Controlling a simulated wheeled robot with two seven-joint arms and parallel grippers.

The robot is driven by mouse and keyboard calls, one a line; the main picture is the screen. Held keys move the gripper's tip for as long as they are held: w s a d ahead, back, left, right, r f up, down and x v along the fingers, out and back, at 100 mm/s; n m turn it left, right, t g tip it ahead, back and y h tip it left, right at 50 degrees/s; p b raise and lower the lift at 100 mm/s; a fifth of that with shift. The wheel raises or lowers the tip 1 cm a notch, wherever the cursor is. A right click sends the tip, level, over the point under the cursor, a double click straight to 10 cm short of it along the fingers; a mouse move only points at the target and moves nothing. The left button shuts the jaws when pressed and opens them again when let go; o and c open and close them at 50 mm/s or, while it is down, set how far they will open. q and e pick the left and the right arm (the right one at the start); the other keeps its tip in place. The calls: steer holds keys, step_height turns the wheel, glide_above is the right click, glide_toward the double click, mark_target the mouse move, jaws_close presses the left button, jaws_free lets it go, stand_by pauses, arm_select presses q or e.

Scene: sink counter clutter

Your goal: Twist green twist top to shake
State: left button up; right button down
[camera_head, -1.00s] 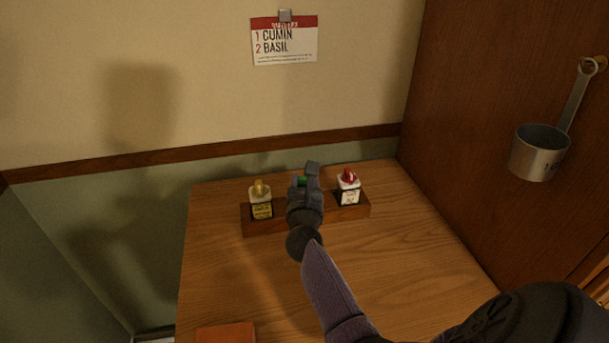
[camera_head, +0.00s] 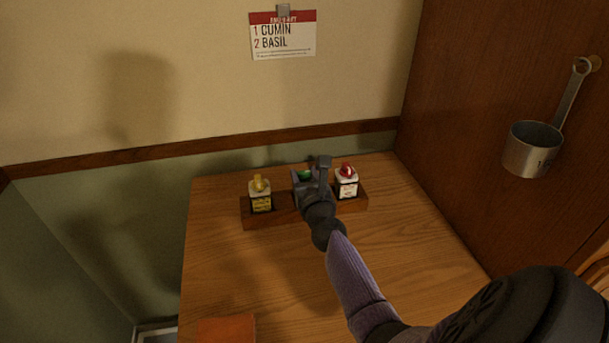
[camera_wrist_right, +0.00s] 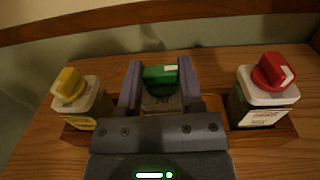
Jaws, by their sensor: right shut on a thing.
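The green twist top (camera_wrist_right: 160,77) sits on the middle jar of a wooden rack (camera_head: 282,212). The middle jar's body is mostly hidden by the gripper. My left gripper is not in view.
A yellow-topped jar (camera_head: 260,194) stands left in the rack and a red-topped jar (camera_head: 346,181) right, close to the gripper. A card (camera_head: 283,35) on the wall lists cumin and basil. A metal cup (camera_head: 532,150) hangs at right. The table front is mostly clear.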

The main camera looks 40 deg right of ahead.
steer(key=shift+c, duration=1.1)
jaws_free()
steer(key=shift+s, duration=0.1)
steer(key=p+v, duration=0.1)
steer(key=v, duration=0.8)
steer(key=shift+s, duration=0.3)
steer(key=shift+a, duration=0.2)
